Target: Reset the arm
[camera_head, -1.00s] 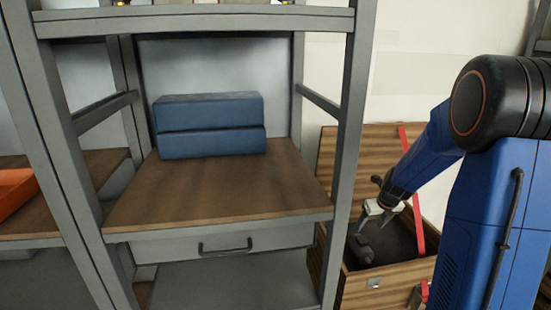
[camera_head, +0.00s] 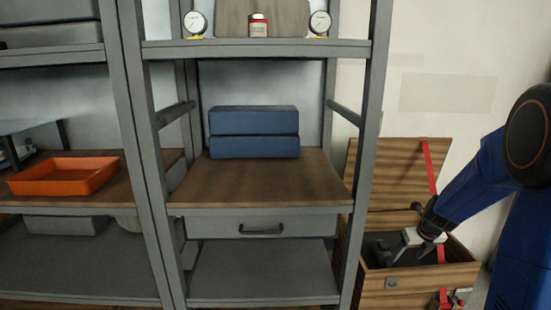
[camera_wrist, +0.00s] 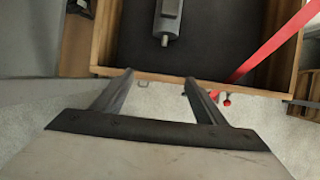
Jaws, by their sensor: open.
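My gripper (camera_head: 424,240) is at the right of the head view, in front of the open wooden chest (camera_head: 408,283). Its jaws are open with nothing between them. In the wrist view my gripper (camera_wrist: 158,85) points at the chest's near wall (camera_wrist: 210,85), its two fingers spread apart. A grey cylindrical tool-like object (camera_wrist: 167,20) lies on the dark floor of the chest, ahead of the fingers and apart from them. In the head view it is mostly hidden by my gripper.
A red strap (camera_head: 430,165) runs over the chest's raised lid and shows in the wrist view. A grey shelf rack (camera_head: 360,150) stands left of the chest, with two stacked blue boxes (camera_head: 254,145) and a closed drawer (camera_head: 262,225). An orange tray (camera_head: 65,177) sits farther left.

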